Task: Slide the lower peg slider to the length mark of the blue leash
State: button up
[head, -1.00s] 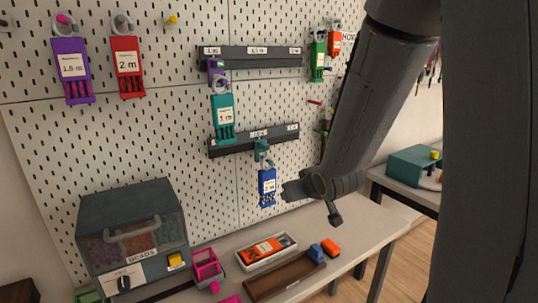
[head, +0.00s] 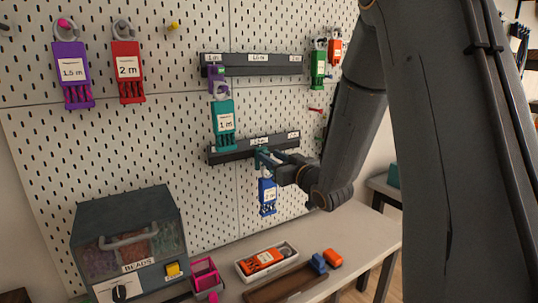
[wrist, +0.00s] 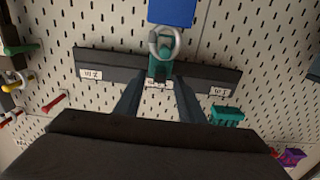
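The lower rail (head: 230,154) is a dark bar on the pegboard with white length labels. Its teal peg slider (wrist: 161,68) is near the middle label (wrist: 158,84). The blue leash (head: 267,197) hangs by its ring from this slider, and its card appears to read 2 m. The blue leash also shows at the top of the wrist view (wrist: 172,12). The rail's 2 m label (wrist: 91,74) is left in the wrist view, right in the head view (head: 293,135). My gripper (wrist: 160,84) is open, its fingers on either side of the slider; contact is unclear.
The upper rail (head: 270,70) has a purple slider (head: 216,72) with a teal 1 m leash (head: 224,122) hanging in front of the lower rail's left end. Green (head: 319,67) and orange (head: 335,50) leashes hang at upper right. A bead box (head: 130,245) and tray (head: 290,283) stand below.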

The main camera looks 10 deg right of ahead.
jog(key=shift+x, duration=0.95)
jog(key=shift+c, duration=0.4)
